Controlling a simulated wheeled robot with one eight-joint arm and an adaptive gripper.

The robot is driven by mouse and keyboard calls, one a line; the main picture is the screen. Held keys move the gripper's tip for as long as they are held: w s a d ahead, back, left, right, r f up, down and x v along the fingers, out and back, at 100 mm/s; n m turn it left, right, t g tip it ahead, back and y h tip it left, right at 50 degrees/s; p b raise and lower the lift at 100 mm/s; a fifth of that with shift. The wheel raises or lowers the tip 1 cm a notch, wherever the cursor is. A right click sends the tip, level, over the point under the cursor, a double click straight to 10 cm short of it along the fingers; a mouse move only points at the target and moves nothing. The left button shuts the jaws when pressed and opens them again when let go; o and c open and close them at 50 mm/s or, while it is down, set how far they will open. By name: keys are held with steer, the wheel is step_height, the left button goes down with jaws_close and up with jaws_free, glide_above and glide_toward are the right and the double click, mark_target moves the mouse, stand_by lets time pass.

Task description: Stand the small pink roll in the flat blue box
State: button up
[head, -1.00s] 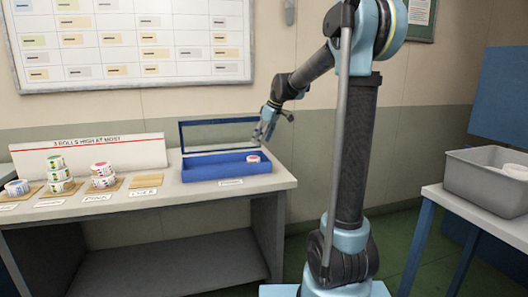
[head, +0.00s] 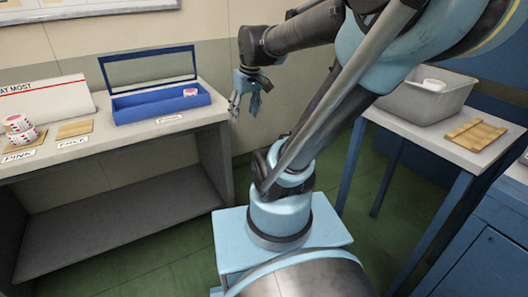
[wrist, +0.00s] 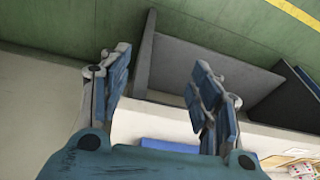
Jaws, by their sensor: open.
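The small pink roll (head: 190,92), white with pink-red marks, sits inside the right end of the flat blue box (head: 150,113). It looks upright on its end, though it is small in view. The box lies on the bench with its clear, blue-framed lid raised at the back. My gripper (head: 243,106) is off the bench's right end, to the right of the box and apart from it. In the wrist view its fingers (wrist: 160,75) are spread with nothing between them. A blue strip (wrist: 175,146), apparently the box, shows behind the gripper there.
At right, a side table holds a grey bin (head: 425,98) with a white item and a wooden piece (head: 475,134). Green floor lies between.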

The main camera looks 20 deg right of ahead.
steer(key=s+d+f+m+h, duration=0.1)
steer(key=s+d+f+m, duration=0.3)
steer(key=s+f, duration=0.6)
steer(key=shift+s+d, duration=0.15)
steer(key=shift+s, duration=0.5)
